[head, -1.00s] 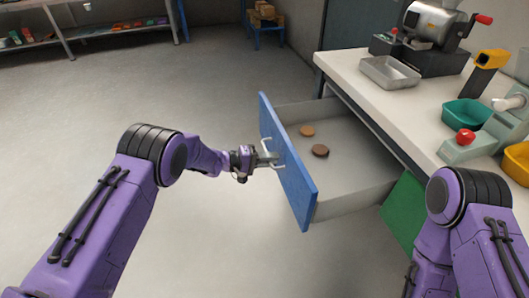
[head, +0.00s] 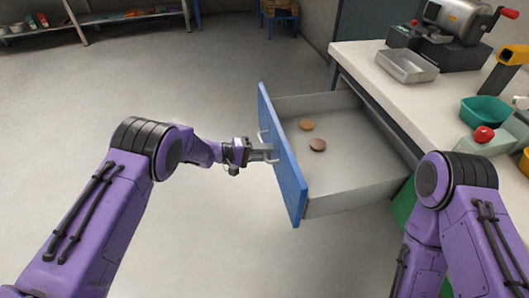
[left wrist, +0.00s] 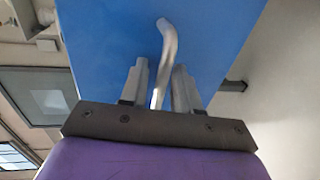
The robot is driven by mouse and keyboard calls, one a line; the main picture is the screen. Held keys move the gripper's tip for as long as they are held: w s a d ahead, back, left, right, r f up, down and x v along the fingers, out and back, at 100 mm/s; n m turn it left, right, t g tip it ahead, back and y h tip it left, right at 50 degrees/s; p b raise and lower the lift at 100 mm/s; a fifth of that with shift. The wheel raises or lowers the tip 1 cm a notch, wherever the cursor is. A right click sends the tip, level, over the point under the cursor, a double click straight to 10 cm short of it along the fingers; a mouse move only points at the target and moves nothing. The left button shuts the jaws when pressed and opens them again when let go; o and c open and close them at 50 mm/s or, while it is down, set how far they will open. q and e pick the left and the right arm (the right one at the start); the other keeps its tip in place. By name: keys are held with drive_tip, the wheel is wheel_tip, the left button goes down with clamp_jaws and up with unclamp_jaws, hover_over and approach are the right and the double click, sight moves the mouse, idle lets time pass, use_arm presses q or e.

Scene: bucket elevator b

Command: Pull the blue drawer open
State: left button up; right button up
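The blue drawer (head: 281,155) is pulled well out from under the workbench, and its grey inside shows. Two brown round discs (head: 306,125) (head: 318,145) lie in it. Its metal handle (head: 262,136) is on the blue front. My left gripper (head: 268,149) is at the handle, in front of the drawer. The blue front (left wrist: 100,40) fills much of that view. My right gripper is not in view; only my right arm shows at the lower right.
The workbench (head: 365,75) carries a metal tray (head: 407,67), a grey machine with a red-ended crank (head: 455,28), a teal bin (head: 485,111) and a red button (head: 484,134). A green panel (head: 404,203) is below it. The floor left of the drawer is clear.

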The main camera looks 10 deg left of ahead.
use_arm(q)
drive_tip(key=v, duration=1)
drive_tip(key=shift+a, duration=0.3)
